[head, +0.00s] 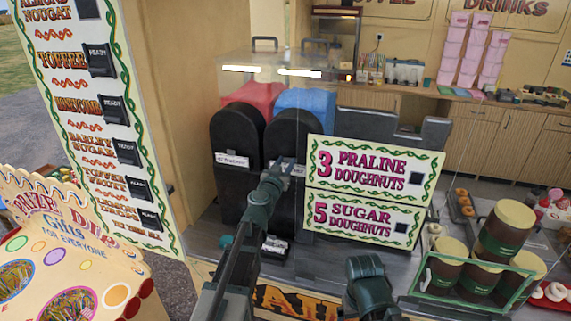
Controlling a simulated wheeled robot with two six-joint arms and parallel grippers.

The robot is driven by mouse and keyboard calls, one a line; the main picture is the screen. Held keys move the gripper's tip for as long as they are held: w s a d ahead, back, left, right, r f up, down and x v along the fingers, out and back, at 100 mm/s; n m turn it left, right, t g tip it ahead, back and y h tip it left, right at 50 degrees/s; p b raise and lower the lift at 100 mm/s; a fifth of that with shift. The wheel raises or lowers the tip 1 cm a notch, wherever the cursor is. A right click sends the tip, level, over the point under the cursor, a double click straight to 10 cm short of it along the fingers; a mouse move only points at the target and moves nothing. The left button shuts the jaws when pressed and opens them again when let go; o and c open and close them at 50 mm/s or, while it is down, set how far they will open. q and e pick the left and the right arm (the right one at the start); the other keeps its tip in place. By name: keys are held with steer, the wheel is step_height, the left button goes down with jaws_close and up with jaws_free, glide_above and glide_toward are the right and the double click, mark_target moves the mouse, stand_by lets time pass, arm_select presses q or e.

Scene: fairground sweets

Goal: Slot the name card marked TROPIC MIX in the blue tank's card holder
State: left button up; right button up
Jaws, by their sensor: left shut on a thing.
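The blue tank (305,103) stands on the right half of the drinks machine, above a black front panel (313,134). My left gripper (287,165) is in front of that panel, shut on a small white card (298,170). The card is mostly hidden by the gripper and its marking cannot be read in full. The card holder is hidden behind the gripper and card, so I cannot tell whether the card sits in it. Part of my right arm shows at the bottom, but its fingertips do not show.
The red tank (252,95) stands left of the blue one, with a white card (232,160) on its panel. A doughnut price board (368,186) stands close on the right. Brown tubs (506,231) stand in a green rack. A tall sweets sign (75,100) is at left.

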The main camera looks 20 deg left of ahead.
arm_select(q)
steer(key=shift+f, duration=0.3)
steer(key=o, duration=1.1)
